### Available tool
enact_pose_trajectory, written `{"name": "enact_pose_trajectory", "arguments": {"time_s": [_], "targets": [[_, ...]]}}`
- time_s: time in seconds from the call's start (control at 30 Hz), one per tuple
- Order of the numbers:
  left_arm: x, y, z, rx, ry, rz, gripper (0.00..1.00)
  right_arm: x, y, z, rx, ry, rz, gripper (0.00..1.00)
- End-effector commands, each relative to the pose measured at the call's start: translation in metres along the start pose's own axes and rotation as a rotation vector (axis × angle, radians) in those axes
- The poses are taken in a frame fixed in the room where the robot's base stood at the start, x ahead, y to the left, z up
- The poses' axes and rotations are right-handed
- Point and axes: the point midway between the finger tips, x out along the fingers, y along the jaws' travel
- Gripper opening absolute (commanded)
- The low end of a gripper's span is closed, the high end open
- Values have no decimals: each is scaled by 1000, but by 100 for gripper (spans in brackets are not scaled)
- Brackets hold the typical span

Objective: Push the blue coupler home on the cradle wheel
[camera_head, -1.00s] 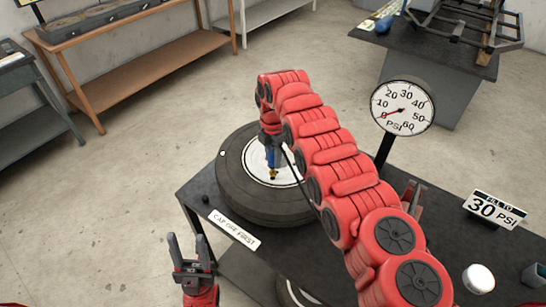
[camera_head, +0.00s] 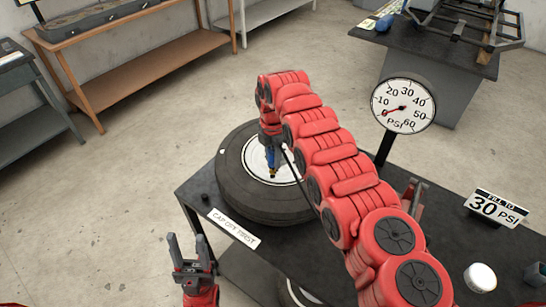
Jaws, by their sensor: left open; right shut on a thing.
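The wheel (camera_head: 240,190) lies flat on the dark table, its white hub (camera_head: 286,174) facing up. My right gripper (camera_head: 270,146) reaches over the hub, pointing down, and is shut on the blue coupler (camera_head: 271,158). The coupler stands about upright over the hub, with a small brass end at its bottom. Whether it is seated on the valve is too small to tell. My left gripper (camera_head: 187,249) is open and empty, off the table's front-left edge.
A white round item (camera_head: 480,277) is at the front right.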

Motion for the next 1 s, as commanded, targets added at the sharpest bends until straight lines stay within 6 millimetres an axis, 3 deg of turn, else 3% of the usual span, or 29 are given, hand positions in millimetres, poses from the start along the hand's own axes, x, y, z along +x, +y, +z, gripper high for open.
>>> {"name": "enact_pose_trajectory", "arguments": {"time_s": [0.57, 0.6, 0.7, 0.77, 1.0], "targets": [[-13, 1, 2, 0, 0, 0, 50, 15, 0, 0, 0, 0, 0, 0], [-12, 1, 2, 0, 0, 0, 50, 14, 0, 0, 0, 0, 1, 43], [-12, 1, 2, 0, 0, 0, 50, 14, 0, 0, 0, 0, 0, 61], [-12, 1, 2, 0, 0, 0, 50, 14, 0, 0, 0, 0, 0, 72], [-12, 1, 2, 0, 0, 0, 50, 14, 0, 0, 0, 0, 0, 73]]}}
